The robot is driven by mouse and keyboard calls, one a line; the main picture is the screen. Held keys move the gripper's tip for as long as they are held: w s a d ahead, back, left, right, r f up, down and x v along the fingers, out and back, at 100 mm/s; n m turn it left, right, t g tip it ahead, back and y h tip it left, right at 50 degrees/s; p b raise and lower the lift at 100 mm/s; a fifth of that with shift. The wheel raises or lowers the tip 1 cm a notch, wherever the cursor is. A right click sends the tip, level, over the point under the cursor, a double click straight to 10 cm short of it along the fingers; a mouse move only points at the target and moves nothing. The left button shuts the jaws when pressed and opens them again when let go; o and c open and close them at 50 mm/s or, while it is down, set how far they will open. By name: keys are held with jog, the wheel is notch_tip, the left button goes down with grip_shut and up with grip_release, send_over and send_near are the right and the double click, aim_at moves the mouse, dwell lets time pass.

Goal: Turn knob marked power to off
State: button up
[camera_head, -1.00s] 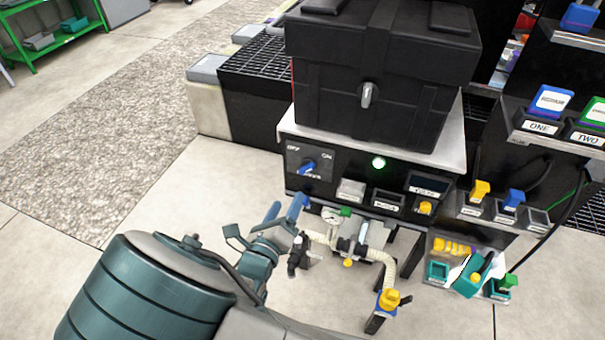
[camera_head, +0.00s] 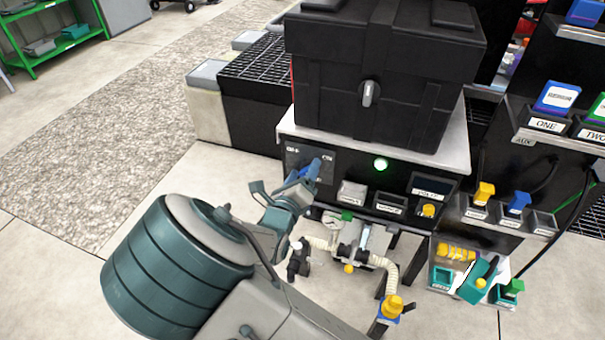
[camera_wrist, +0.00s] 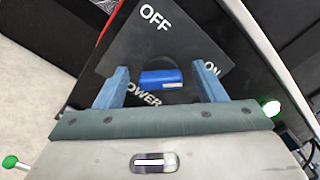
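The power knob (camera_wrist: 161,78) is a blue handle on a dark panel (camera_wrist: 150,48) lettered OFF, ON and POWER. In the wrist view OFF is at the top, ON at the right and POWER below the knob. My gripper (camera_wrist: 160,84) is open, with its two blue fingers on either side of the knob and a visible gap to each. In the head view my gripper (camera_head: 308,172) is at the panel (camera_head: 298,152) and hides most of the knob. A green light (camera_head: 381,165) is lit to the right of the panel.
A large black case (camera_head: 375,75) sits on the white-topped bench (camera_head: 455,145) above the panel. Labelled bins (camera_head: 352,192), pale hoses (camera_head: 385,270) and yellow-topped fittings (camera_head: 391,305) crowd the right and below. Open floor (camera_head: 110,220) lies to the left.

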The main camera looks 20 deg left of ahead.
jog(key=c, duration=0.9)
jog(key=shift+r+n+p, duration=0.15)
jog(key=shift+n+p, duration=0.25)
jog(key=shift+p, duration=0.55)
jog(key=n+p, duration=0.1)
jog(key=p, duration=0.3)
jog(key=shift+r+n, duration=0.15)
jog(key=shift+n, duration=0.15)
jog(key=n+p, duration=0.4)
jog(key=p, duration=0.3)
jog(key=n+p, duration=0.2)
jog(key=p, duration=0.1)
jog(key=f+n+p, duration=0.1)
jog(key=n+p, duration=0.3)
jog(key=n, duration=0.1)
jog(key=n+p, duration=0.1)
jog(key=n, duration=0.1)
jog(key=n+p, duration=0.1)
jog(key=n, duration=0.1)
jog(key=shift+f, duration=0.3)
jog(key=shift+f+n, duration=0.1)
jog(key=shift+n, duration=0.4)
